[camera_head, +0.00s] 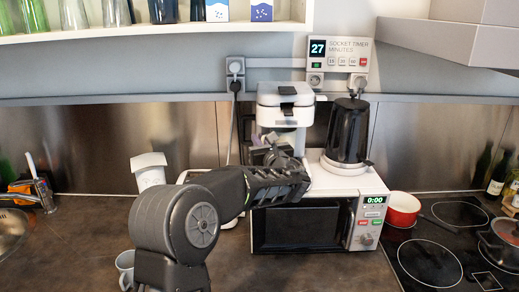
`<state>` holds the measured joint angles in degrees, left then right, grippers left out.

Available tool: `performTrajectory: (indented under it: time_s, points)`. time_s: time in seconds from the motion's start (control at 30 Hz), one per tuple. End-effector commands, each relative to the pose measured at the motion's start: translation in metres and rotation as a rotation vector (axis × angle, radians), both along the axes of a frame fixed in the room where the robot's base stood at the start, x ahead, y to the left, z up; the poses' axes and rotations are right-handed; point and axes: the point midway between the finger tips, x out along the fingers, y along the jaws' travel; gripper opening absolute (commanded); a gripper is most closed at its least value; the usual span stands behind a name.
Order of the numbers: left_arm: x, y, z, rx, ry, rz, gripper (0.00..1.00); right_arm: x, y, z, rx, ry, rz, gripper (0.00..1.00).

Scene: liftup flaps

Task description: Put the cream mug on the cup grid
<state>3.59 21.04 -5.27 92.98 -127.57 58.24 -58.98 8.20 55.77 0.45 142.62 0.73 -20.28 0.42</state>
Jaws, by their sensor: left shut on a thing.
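A pale mug (125,267) stands on the counter at the lower left, partly hidden behind my left arm. I cannot tell for sure whether it is the cream one. A white coffee machine (285,96) stands at the back centre. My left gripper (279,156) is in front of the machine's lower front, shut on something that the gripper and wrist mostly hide. I cannot make out what it holds. The cup grid is not clearly seen; my left arm covers the machine's base. My right gripper is out of view.
A microwave (298,228) stands right of centre, with a black kettle (348,130) on a white base above it. A red pot (402,208) is on the hob at the right. A white container (150,171) stands at the left. Open counter lies at the front left.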

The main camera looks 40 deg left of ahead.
Motion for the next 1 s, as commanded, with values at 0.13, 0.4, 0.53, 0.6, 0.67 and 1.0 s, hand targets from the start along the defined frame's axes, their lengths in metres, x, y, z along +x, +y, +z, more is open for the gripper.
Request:
performTrajectory:
  time_s: [0.13, 0.4, 0.53, 0.6, 0.67, 1.0]
  points:
    - [0.000, 0.000, -0.018, 0.000, 0.005, 0.000, 0.00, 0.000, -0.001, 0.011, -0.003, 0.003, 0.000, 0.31]
    - [0.000, 0.000, -0.029, 0.000, -0.001, 0.000, 0.00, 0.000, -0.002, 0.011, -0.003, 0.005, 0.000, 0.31]
    - [0.000, 0.000, -0.031, -0.001, -0.001, 0.000, 0.00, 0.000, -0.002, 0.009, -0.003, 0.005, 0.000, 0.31]
    - [0.000, 0.000, -0.032, 0.000, 0.001, 0.000, 0.12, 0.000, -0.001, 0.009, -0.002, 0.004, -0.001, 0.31]
    - [0.000, 0.000, -0.032, 0.000, 0.001, 0.000, 0.17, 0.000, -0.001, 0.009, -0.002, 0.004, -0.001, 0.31]
    - [0.000, 0.000, -0.031, -0.001, 0.002, 0.000, 0.31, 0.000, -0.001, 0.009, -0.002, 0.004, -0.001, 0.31]
